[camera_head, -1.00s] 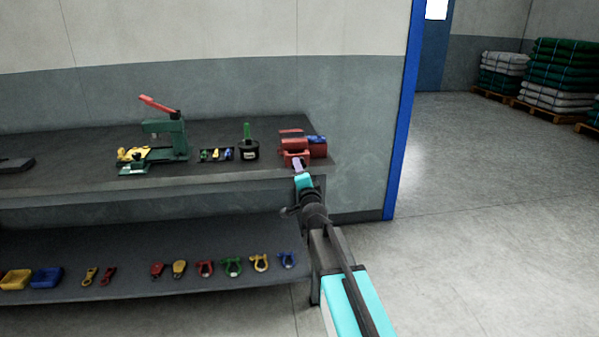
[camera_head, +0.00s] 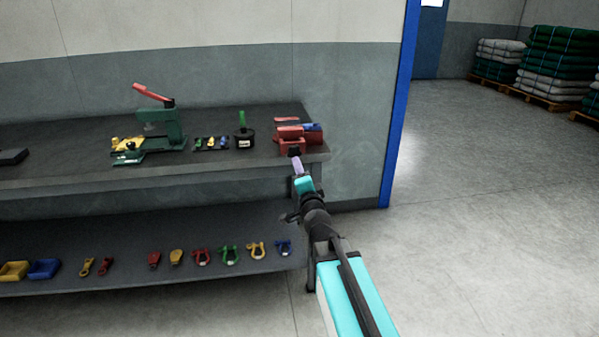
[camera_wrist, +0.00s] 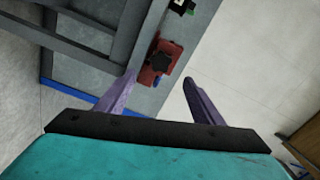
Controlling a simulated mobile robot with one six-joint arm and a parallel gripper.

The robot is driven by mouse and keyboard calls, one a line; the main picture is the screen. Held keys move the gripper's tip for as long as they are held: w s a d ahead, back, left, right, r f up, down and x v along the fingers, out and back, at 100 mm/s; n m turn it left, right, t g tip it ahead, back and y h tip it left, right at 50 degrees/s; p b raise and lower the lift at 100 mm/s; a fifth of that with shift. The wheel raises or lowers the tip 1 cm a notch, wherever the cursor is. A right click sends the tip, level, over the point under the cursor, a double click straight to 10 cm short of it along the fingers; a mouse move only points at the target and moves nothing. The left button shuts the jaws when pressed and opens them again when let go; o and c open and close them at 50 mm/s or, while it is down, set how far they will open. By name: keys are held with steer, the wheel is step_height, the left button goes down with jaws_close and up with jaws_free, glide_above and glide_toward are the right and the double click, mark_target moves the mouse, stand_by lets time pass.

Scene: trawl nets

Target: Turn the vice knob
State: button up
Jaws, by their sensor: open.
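The red vice (camera_head: 290,141) stands on the bench top near its right end. Its dark knob (camera_head: 294,151) is on the near side. In the wrist view the red vice (camera_wrist: 172,58) lies ahead, with the dark star-shaped knob (camera_wrist: 159,60) facing me, between the lines of my fingers. My gripper (camera_head: 297,165) is at the bench's front edge, just in front of and below the knob. In the wrist view my gripper (camera_wrist: 158,85) has its two purple fingers wide apart with nothing between them. The fingers look short of the knob.
A green press (camera_head: 165,130) with a red lever, a small tray of parts (camera_head: 211,143) and a black pot (camera_head: 243,137) stand left of the vice. The lower shelf (camera_head: 200,285) holds shackles and bins.

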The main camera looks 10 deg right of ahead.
steer(key=shift+s, duration=0.4)
steer(key=s+a+f+n+g+y, duration=0.1)
steer(key=s+a+f+n+g, duration=0.15)
steer(key=f, duration=0.85)
steer(key=s+a+f+n+g+y, duration=0.2)
steer(key=s+f+n+g, duration=0.1)
steer(key=f, duration=0.9)
steer(key=s+a+f+n+g, duration=0.1)
steer(key=s+f+n+g, duration=0.15)
steer(key=s+f, duration=0.5)
steer(key=s+f+n+g, duration=0.1)
steer(key=s+f+g, duration=0.35)
steer(key=f, duration=0.65)
steer(key=s+d+f+n+g+h, duration=0.1)
steer(key=s+f, duration=0.4)
steer(key=s, duration=0.7)
steer(key=s+d+f+n+g+h, duration=0.1)
steer(key=s+f+g, duration=0.5)
steer(key=s, duration=0.6)
steer(key=s+d+f+n+g+h, duration=0.1)
steer(key=s+d+f+n+g, duration=0.2)
steer(key=s, duration=0.9)
step_height(320, 180, down, 3)
steer(key=shift+d+f+n+g, duration=0.15)
steer(key=shift+d+n+g, duration=0.2)
steer(key=shift+d, duration=0.45)
